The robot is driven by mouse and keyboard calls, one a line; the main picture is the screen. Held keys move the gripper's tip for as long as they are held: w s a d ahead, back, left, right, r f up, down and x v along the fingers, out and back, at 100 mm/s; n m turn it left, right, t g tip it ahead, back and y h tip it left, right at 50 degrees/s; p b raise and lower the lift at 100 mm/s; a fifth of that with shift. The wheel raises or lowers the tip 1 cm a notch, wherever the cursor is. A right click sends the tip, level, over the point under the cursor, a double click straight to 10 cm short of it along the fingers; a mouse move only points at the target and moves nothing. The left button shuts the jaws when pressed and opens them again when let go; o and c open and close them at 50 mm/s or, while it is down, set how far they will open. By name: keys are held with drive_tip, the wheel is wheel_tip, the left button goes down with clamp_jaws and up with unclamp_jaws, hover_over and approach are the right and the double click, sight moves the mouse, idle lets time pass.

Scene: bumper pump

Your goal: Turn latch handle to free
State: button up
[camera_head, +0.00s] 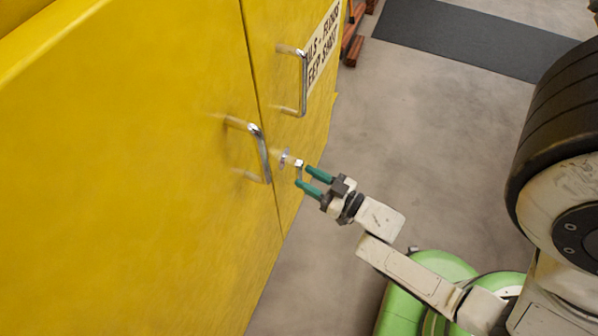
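A small silver latch handle (298,166) sticks out from the yellow cabinet front, just right of the seam between the two doors. My gripper (307,177) is at the latch handle, with its two green fingers apart. The upper finger lies to the right of the handle and the lower finger sits just below its end. The handle's outer end appears near or between the fingertips; I cannot tell whether they touch it. The left yellow door (120,170) and the right yellow door (285,75) look closed.
Silver pull handles stand out from the left door (263,152) and the right door (303,85), close to the latch. A white sign (322,48) is on the right door. A large black tyre (565,125) is at the right. Grey floor (430,140) between is clear.

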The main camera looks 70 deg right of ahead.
sight(299, 174)
drive_tip(key=shift+w+d, duration=0.15)
drive_tip(key=shift+w, duration=0.7)
drive_tip(key=shift+w+d, duration=0.15)
drive_tip(key=shift+w, duration=0.7)
drive_tip(key=shift+c, duration=0.5)
clamp_jaws()
